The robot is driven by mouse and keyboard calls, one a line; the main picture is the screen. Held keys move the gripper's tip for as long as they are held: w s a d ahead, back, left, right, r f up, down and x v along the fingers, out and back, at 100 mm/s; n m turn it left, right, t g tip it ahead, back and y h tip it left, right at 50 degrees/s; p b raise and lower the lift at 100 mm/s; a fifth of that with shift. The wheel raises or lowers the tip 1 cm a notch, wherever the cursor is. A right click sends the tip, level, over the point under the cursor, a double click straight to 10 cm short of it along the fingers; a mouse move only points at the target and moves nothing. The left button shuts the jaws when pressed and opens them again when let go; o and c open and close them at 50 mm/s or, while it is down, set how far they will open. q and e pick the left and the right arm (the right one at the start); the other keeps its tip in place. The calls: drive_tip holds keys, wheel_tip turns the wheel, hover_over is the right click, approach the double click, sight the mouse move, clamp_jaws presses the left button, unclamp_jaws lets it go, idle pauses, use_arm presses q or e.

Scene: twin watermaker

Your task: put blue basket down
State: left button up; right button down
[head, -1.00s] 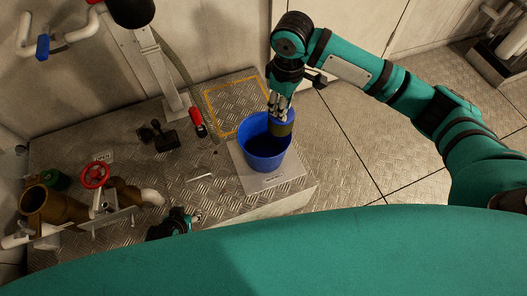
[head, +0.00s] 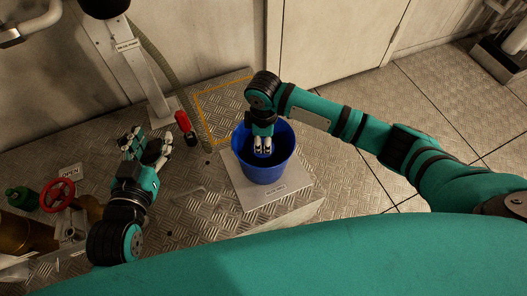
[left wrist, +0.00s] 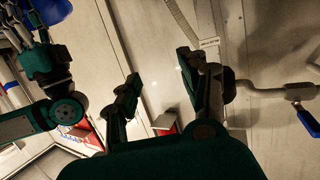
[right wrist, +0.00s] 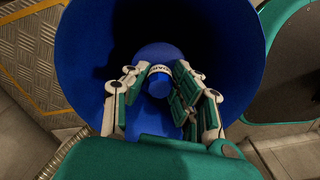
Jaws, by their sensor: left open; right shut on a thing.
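A blue bucket (head: 264,174) stands upright on a pale labelled plate. My right gripper (head: 263,148) reaches down into its mouth. In the right wrist view the right gripper (right wrist: 165,95) is shut on the blue basket (right wrist: 158,55), a blue piece with a round knob and a white label, inside the bucket (right wrist: 75,50). The fingers hide part of it, and I cannot tell whether it touches the bucket's floor. My left gripper (head: 147,148) is open and empty above the metal deck, left of the bucket; its spread fingers also show in the left wrist view (left wrist: 158,72).
The pale plate (head: 292,192) lies near the deck's front right edge. A yellow-outlined square (head: 207,108) lies behind the bucket. A red-handled item (head: 183,121), a hose and a post stand at the back. A red valve wheel (head: 57,196) and brown pipework (head: 25,236) are at left.

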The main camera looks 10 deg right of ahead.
sight(262, 160)
drive_tip(key=shift+f, duration=0.7)
wheel_tip(262, 160, down, 3)
drive_tip(key=shift+f+b, duration=0.1)
drive_tip(key=shift+b, duration=0.8)
use_arm(q)
wheel_tip(262, 160, up, 9)
drive_tip(key=d+t+h, duration=0.1)
drive_tip(key=t, duration=0.4)
drive_tip(key=shift+w+d+f+t+h, duration=0.2)
drive_tip(key=shift+w+t+h, duration=0.1)
drive_tip(key=shift+h, duration=0.1)
drive_tip(key=shift+f, duration=0.1)
use_arm(e)
drive_tip(key=shift+f, duration=0.1)
drive_tip(key=c, duration=1.1)
unclamp_jaws()
use_arm(q)
drive_tip(key=shift+f, duration=0.1)
